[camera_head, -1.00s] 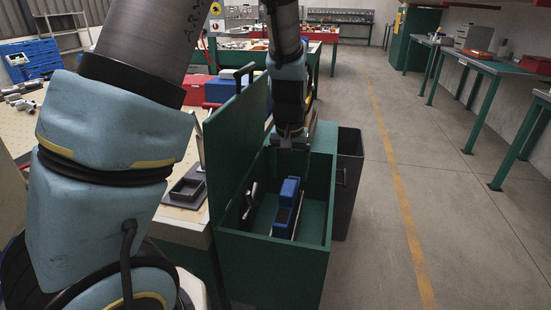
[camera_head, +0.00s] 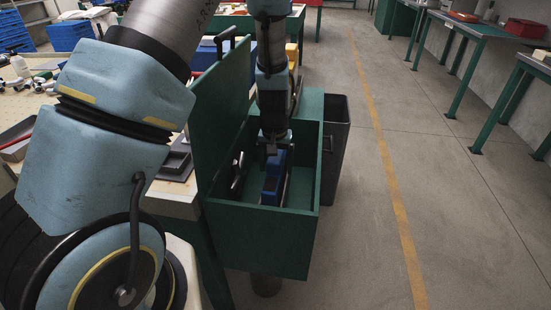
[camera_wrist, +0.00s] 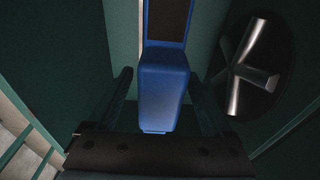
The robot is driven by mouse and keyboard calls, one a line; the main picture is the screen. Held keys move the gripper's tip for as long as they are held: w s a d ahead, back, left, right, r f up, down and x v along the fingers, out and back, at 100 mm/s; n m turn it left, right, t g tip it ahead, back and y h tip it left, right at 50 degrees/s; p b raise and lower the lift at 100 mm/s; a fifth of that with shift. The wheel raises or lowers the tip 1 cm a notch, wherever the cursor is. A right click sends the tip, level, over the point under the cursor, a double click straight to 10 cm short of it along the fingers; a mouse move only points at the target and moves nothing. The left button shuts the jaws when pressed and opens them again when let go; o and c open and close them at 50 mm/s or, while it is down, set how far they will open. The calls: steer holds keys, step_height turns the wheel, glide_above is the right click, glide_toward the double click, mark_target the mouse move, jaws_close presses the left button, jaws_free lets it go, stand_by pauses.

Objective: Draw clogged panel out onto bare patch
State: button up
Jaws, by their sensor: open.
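A blue piece with a dark inset face (camera_head: 271,190), which looks like the panel, stands inside the open green box (camera_head: 262,222). In the wrist view its blue block end (camera_wrist: 163,90) lies between my fingers, with the dark face behind it. My gripper (camera_head: 271,149) points down into the box at the top of the blue piece. Its fingers are apart, one on each side of the block in the wrist view (camera_wrist: 165,108), with no clear contact. Clogging cannot be made out. I cannot tell which surface is the bare patch.
A dark round part with shiny metal arms (camera_wrist: 250,75) is beside the blue piece in the box. The raised green lid (camera_head: 220,115) stands on the left, near a workbench with a dark tray (camera_head: 178,165). A dark bin (camera_head: 333,150) stands right of the box. Open floor lies further right.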

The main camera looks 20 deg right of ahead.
steer(key=shift+c, duration=0.2)
jaws_close()
stand_by(1.2)
